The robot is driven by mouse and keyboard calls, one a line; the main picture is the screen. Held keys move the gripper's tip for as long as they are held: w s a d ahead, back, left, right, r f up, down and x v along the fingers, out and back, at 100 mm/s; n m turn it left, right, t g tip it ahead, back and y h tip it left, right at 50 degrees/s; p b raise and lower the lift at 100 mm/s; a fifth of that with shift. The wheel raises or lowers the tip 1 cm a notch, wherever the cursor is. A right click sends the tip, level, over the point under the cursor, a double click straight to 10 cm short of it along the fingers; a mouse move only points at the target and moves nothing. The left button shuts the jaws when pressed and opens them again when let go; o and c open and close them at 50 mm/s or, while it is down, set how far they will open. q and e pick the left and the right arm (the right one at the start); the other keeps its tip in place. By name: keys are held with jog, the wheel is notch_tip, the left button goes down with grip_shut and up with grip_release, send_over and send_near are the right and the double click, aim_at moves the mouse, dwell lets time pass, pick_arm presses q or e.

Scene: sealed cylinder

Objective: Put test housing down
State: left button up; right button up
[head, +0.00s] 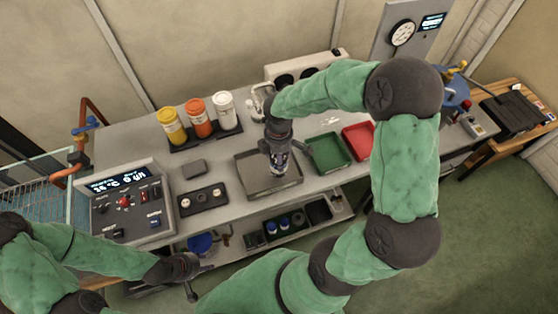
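My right arm arches over the bench from the right, and its gripper (278,168) points down over the grey tray (252,184). A dark, cylinder-like shape with white and blue marks shows at its lower end. I cannot tell whether this is the test housing or part of the gripper, and the fingertips are not clear. I cannot make out the test housing for certain elsewhere. My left gripper (201,280) is in front of the bench's front edge at the lower left. Its fingers are spread and nothing shows between them.
Yellow (171,126), orange (198,118) and white (224,111) jars stand in a dark rack at the back. A green tray (329,154) and a red tray (357,140) lie right of the grey tray. A control box (127,204) stands at the left.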

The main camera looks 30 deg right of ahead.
jog(key=shift+f, duration=1.3)
jog(key=shift+s+f+b, duration=0.1)
jog(key=shift+f+b, duration=0.1)
jog(key=shift+b, duration=0.15)
jog(key=o, duration=1.6)
jog(key=shift+r, duration=0.15)
jog(key=shift+r, duration=0.3)
notch_tip(320, 180, up, 12)
jog(key=p, duration=0.3)
jog(key=shift+f, duration=0.25)
